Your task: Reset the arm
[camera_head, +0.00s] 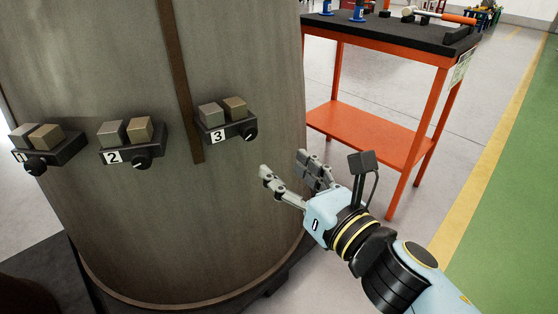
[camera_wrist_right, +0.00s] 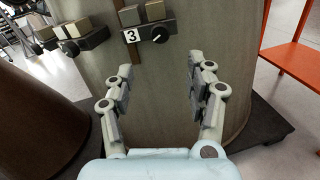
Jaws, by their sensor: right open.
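My right gripper (camera_head: 289,171) is open and empty in the head view, in front of the lower right side of the big grey-brown cylinder (camera_head: 150,220). It also shows in the wrist view (camera_wrist_right: 162,85), with its fingers spread apart and the cylinder wall behind them. The box marked 3 (camera_head: 228,129) is on the cylinder, above and left of the gripper, apart from it; it has two blocks on top and a black knob. In the wrist view that box (camera_wrist_right: 147,34) is above the fingertips. My left gripper is not in view.
The boxes marked 2 (camera_head: 133,154) and 1 (camera_head: 47,157) are farther left on the cylinder. An orange table (camera_head: 365,135) with a dark top and tools stands behind my right arm. A dark base lies under the cylinder. Open floor shows at the right.

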